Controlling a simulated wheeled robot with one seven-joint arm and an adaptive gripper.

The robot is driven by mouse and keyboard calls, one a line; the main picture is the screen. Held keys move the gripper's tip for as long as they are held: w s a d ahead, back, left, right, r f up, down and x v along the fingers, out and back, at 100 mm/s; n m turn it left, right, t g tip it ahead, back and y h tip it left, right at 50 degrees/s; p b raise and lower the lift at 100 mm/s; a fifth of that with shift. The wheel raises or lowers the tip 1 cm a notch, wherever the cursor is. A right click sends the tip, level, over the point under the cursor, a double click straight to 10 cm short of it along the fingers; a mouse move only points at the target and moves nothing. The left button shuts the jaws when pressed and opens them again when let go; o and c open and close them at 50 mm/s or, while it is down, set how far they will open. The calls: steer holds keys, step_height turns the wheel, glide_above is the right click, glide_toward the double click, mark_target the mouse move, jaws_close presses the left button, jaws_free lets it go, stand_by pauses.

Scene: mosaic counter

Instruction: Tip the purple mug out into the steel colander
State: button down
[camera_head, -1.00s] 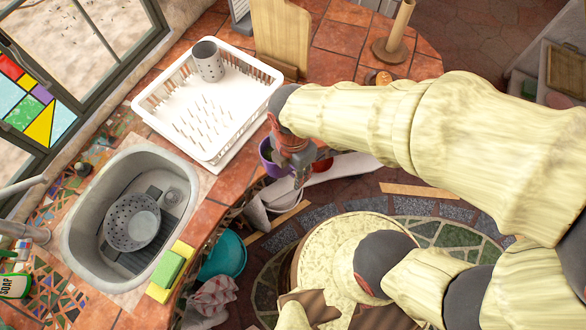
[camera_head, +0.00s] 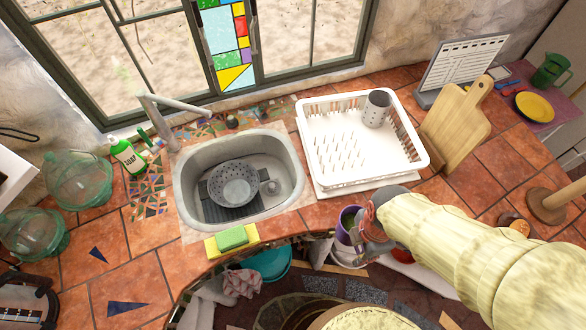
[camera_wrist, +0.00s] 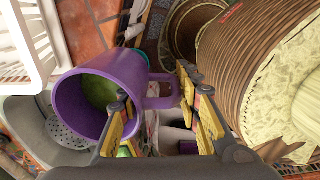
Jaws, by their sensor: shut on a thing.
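The purple mug (camera_head: 345,226) is held in front of the counter edge, below the dish rack, its mouth facing roughly up. In the wrist view the mug (camera_wrist: 70,100) fills the left, with something green and round (camera_wrist: 98,92) inside. My gripper (camera_head: 366,226) is at its right side. In the wrist view my gripper (camera_wrist: 158,100) has its fingers closed around the mug's handle. The steel colander (camera_head: 215,182) sits in the sink, left of the mug and apart from it. Part of the colander (camera_wrist: 68,135) shows beyond the mug in the wrist view.
The grey sink (camera_head: 185,180) surrounds the colander. A green-and-yellow sponge (camera_head: 232,238) lies at its front edge. The white dish rack (camera_head: 318,160) with a grey cup (camera_head: 376,108) stands right of the sink. A soap bottle (camera_head: 127,156) and glass jars (camera_head: 80,180) stand left.

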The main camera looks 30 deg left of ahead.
steer(key=w+a+f+n+p, duration=0.15)
steer(key=a+p, duration=0.25)
steer(key=a, duration=0.7)
steer(key=w+a+f+p, duration=0.1)
steer(key=a+f+p, duration=0.15)
steer(key=a, duration=0.85)
steer(key=s+a+f+m+p, duration=0.2)
steer(key=a+f+m, duration=0.1)
steer(key=a, duration=0.7)
steer(key=s+a+f+m+p, duration=0.2)
steer(key=a+m, duration=0.3)
steer(key=a, duration=0.6)
steer(key=s+a+f+m+p, duration=0.2)
steer(key=a+f+m+p, duration=0.1)
steer(key=a, duration=0.8)
steer(key=shift+a+f+m, duration=0.25)
steer(key=shift+f+m, duration=0.5)
steer(key=shift+f, duration=0.25)
steer(key=w+a+r+m, duration=0.1)
steer(key=a+r+m, duration=0.3)
steer(key=m, duration=0.5)
steer(key=shift+w+a+r+h, duration=0.15)
steer(key=shift+a+h, duration=0.15)
